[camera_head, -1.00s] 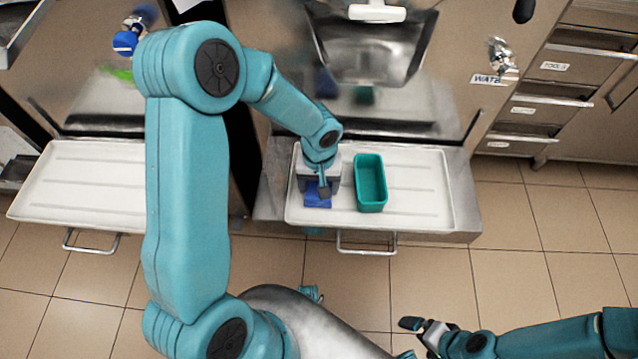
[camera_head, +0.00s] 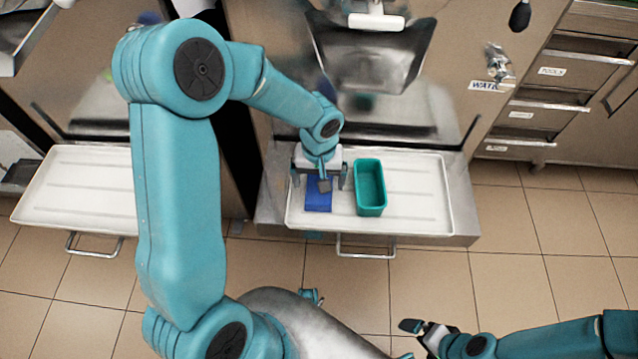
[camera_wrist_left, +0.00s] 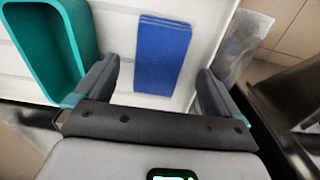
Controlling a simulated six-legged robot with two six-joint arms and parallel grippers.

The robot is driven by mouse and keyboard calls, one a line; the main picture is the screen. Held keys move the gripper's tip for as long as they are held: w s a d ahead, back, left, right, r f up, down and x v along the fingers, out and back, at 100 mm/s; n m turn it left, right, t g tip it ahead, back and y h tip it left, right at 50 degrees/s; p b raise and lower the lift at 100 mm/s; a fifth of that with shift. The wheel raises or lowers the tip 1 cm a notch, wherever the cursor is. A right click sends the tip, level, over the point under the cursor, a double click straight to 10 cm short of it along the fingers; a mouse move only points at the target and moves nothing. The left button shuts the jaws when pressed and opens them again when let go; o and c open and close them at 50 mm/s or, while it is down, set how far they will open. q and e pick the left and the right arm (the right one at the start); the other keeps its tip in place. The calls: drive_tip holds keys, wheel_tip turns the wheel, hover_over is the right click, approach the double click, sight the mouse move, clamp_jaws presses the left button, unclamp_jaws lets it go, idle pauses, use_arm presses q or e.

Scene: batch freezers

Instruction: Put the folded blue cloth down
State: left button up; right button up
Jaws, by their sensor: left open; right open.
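The folded blue cloth (camera_head: 318,197) lies flat on the left part of the white tray (camera_head: 420,214) in front of the machine. My left gripper (camera_head: 321,184) is just above the cloth, open, with its fingers spread apart. In the left wrist view the cloth (camera_wrist_left: 162,54) lies between and beyond the two open fingers of the left gripper (camera_wrist_left: 158,85), with a gap on each side. My right gripper (camera_head: 424,330) is open and empty over the floor at the bottom right.
A teal open container (camera_head: 370,188) stands on the tray just right of the cloth; it is close to one left finger in the wrist view (camera_wrist_left: 55,60). The tray's right part is bare. A second white tray (camera_head: 75,190) sits at the left. A steel hopper (camera_head: 368,55) is above.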

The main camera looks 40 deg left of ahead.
use_arm(q)
wheel_tip(320, 180, up, 8)
drive_tip(key=p, duration=0.1)
drive_tip(key=shift+s+f, duration=0.1)
idle(0.6)
